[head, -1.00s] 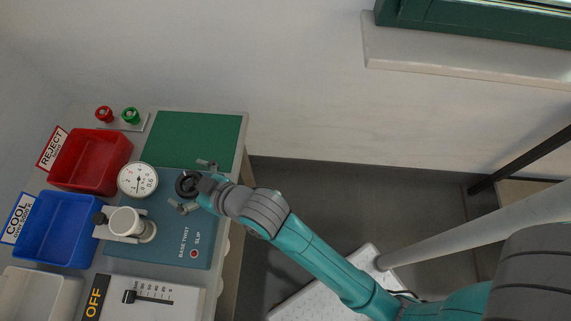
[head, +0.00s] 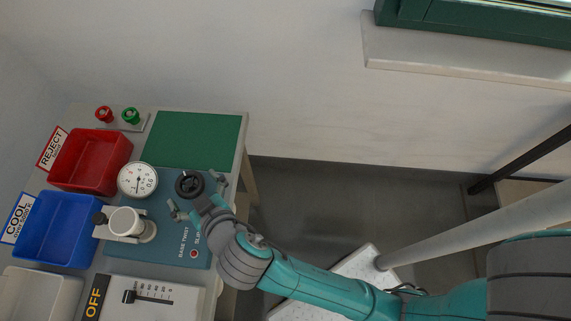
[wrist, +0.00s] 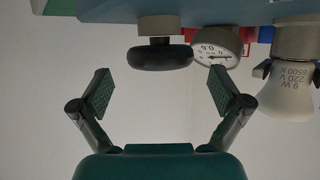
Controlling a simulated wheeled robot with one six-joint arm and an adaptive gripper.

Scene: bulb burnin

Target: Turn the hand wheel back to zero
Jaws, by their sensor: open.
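The black hand wheel (head: 189,184) sits on the blue base-twist panel (head: 150,247), right of the white dial gauge (head: 138,180). In the wrist view the wheel (wrist: 160,58) shows edge-on, upside down, with the gauge (wrist: 216,47) beside it. My gripper (head: 198,195) is open and empty, its two fingers spread just in front of the wheel. In the wrist view the wheel lies beyond and between the fingertips (wrist: 161,90), apart from them. The gauge needle is visible, but its exact reading is too small to tell.
A white bulb in a holder (head: 126,222) stands left of the wheel; it also shows in the wrist view (wrist: 289,88). A red bin (head: 92,188), a blue bin (head: 80,263) and a slider panel (head: 190,297) surround the panel. The green mat (head: 200,140) behind is clear.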

